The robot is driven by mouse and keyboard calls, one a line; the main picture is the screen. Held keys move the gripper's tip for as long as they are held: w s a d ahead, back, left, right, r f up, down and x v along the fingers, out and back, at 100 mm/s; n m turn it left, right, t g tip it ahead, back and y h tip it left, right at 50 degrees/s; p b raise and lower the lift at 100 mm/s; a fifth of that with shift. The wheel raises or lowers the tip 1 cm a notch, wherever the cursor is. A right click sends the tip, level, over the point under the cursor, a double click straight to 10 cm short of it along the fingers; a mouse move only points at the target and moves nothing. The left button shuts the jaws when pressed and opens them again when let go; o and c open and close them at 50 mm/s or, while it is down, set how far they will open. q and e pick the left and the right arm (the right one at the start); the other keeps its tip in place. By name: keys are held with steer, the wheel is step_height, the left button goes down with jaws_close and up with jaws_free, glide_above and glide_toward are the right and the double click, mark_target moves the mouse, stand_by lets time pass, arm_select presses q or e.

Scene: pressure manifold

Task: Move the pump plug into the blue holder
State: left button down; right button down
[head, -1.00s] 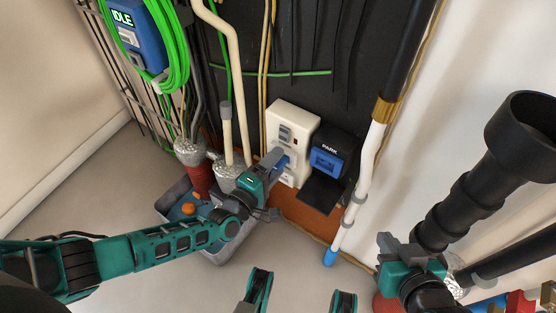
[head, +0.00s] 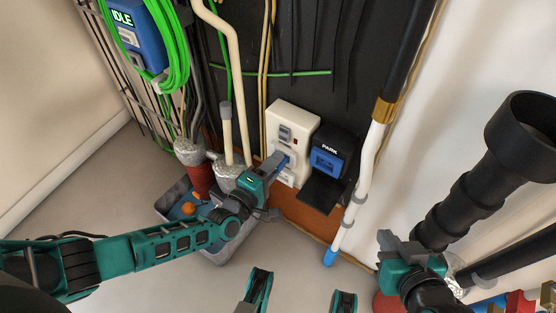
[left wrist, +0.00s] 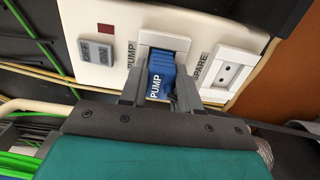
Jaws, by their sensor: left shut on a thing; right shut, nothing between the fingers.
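The blue pump plug (left wrist: 161,78), lettered PUMP, is between the fingers of my left gripper (left wrist: 158,88). It sits at the socket marked PUMP on the white outlet panel (left wrist: 113,68); I cannot tell how deep it is in the socket. In the head view my left gripper (head: 279,162) is shut on the plug (head: 284,161) in front of the panel (head: 291,117). The blue holder (head: 326,161), under a black PARK label, is just right of the panel. My right gripper (head: 388,241) is shut and empty at the lower right.
A socket marked SPARE (left wrist: 229,75) is right of the plug. A black flap (head: 321,194) sticks out below the holder. A white pipe (head: 357,190) stands right of the holder.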

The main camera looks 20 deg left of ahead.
steer(key=shift+s, duration=0.1)
